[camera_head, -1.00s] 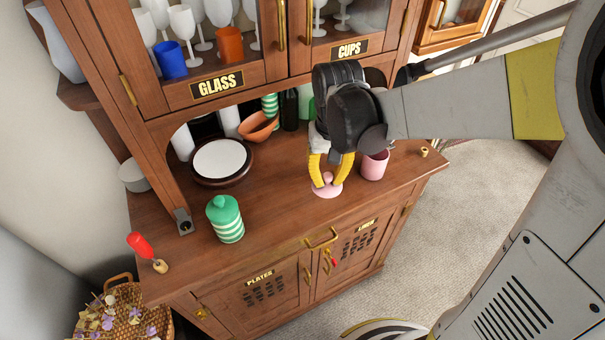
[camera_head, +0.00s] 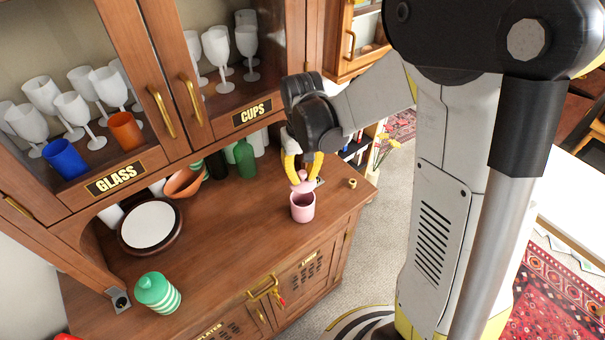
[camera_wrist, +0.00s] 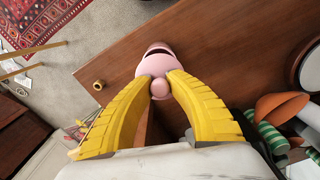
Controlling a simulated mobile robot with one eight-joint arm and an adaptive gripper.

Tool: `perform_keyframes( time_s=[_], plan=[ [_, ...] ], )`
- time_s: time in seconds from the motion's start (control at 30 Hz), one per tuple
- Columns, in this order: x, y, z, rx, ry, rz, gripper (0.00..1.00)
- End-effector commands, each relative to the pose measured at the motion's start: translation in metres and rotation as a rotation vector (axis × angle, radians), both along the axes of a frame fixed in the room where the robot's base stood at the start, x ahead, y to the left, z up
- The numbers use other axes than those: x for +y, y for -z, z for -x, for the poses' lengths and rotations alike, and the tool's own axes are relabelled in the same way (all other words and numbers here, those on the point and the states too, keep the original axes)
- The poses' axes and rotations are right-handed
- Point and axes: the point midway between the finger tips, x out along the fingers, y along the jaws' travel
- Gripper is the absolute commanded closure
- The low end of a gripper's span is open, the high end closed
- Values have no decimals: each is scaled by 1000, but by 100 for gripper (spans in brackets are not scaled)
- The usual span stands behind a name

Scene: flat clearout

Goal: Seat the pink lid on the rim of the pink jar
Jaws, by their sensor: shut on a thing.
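The pink jar (camera_head: 302,210) stands upright on the wooden counter near its right end. My gripper (camera_head: 303,178) is shut on the knob of the pink lid (camera_head: 305,186) and holds it over the jar. In the wrist view the lid (camera_wrist: 153,68) lies past my fingertips (camera_wrist: 160,87), with its round knob between them. A dark crescent of the jar's mouth and its far pink rim (camera_wrist: 158,44) show beyond the lid, so the lid is off-centre from the mouth in that view. Whether the lid touches the rim I cannot tell.
A green striped jar (camera_head: 157,293) and a white-topped round stand (camera_head: 150,225) are to the left on the counter (camera_head: 235,250). An orange bowl (camera_head: 183,183) and a green bottle (camera_head: 244,158) stand behind. A small brass ring (camera_head: 352,183) lies to the right. The cabinet overhangs the back.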

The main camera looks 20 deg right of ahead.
Motion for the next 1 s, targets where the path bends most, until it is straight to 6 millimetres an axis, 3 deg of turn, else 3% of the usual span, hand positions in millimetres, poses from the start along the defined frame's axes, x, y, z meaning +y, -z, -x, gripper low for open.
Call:
perform_keyframes(
  time_s=[0.2, 0.7, 1.0],
  plan=[
    [0, 1, 0, -1, 1, 0, 100],
    [0, 44, 0, -1, 1, 0, 100],
    [0, 50, 0, -1, 1, 0, 100]
  ],
)
